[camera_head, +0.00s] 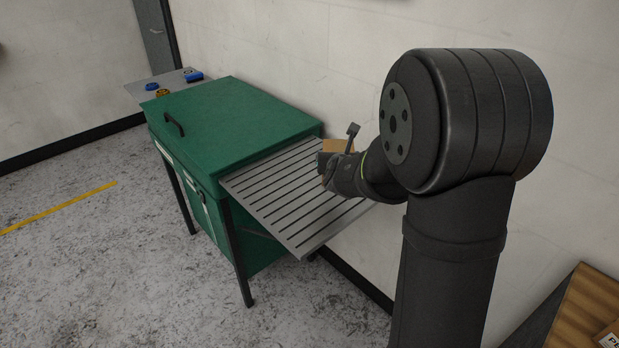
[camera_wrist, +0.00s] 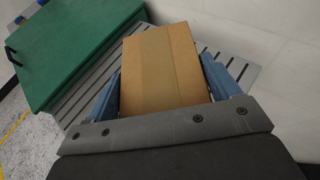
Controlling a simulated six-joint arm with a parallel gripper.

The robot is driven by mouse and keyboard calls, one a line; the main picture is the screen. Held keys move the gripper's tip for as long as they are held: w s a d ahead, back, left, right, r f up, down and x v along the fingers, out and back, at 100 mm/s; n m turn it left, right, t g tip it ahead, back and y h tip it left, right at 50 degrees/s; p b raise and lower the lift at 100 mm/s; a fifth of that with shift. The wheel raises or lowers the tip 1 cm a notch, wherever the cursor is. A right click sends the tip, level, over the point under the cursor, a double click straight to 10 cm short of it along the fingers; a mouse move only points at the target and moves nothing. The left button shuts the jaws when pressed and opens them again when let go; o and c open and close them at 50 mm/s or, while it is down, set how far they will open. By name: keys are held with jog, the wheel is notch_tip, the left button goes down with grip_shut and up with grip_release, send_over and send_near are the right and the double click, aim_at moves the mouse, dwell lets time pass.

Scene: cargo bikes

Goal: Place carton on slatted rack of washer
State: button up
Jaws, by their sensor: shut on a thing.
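A brown cardboard carton (camera_wrist: 160,68) with a tape strip down its middle sits between the two blue fingers of my gripper (camera_wrist: 162,85) in the wrist view. My gripper is shut on it. The grey slatted rack (camera_head: 285,200) sticks out from the right side of the green washer (camera_head: 235,125). In the head view the carton (camera_head: 338,146) shows only in part behind my gripper (camera_head: 328,160), over the rack's back right area. The rack (camera_wrist: 100,75) also shows beneath and beside the carton in the wrist view. I cannot tell whether the carton touches the slats.
A grey shelf (camera_head: 140,93) with blue and yellow items is at the washer's far left end. A pale wall (camera_head: 290,50) runs close behind the rack. A wooden-topped surface (camera_head: 590,310) is at the lower right. The front part of the rack is bare.

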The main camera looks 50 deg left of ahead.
jog(key=shift+s+a+f, duration=0.6)
jog(key=shift+a+f, duration=0.6)
jog(key=shift+f, duration=0.25)
jog(key=shift+s+a+f, duration=0.6)
jog(key=shift+a+f, duration=0.65)
jog(key=shift+f, duration=0.25)
jog(key=shift+s+a+f, duration=0.6)
jog(key=shift+a+f, duration=0.6)
jog(key=shift+f, duration=0.25)
jog(key=shift+f, duration=0.1)
jog(key=o, duration=1.1)
jog(key=shift+f, duration=0.1)
jog(key=shift+s+d+r, duration=0.1)
jog(key=shift+d+r, duration=0.05)
jog(key=shift+r, duration=0.1)
jog(key=v, duration=1.1)
jog(key=shift+s+d, duration=0.2)
